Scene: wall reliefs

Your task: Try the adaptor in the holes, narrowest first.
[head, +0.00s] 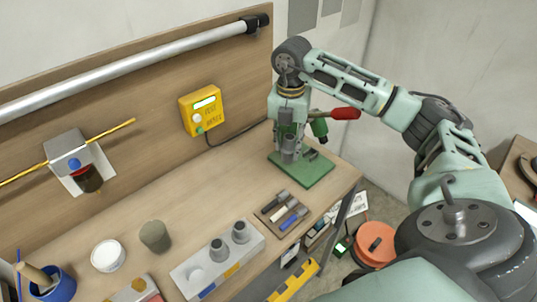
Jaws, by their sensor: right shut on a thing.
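My right gripper (288,150) points down at the green press-like device (306,172), which has a flat green base and a red handle (345,113). The gripper is shut on a grey piece that I take to be the adaptor; its own fingers mostly hide it. I cannot tell whether the piece touches the device. A pale grey block (242,262) near the front edge carries two grey collars with dark openings, the nearer collar (217,250) and the farther collar (240,233). Its left place shows a low, pale round top. My left gripper is not in view.
A small tray (267,216) with dark and blue pieces lies by the bench edge. A grey-green cup (155,237), white tub (108,256) and blue pot (57,284) stand left. A yellow box (203,109) hangs on the back panel. The bench middle is clear.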

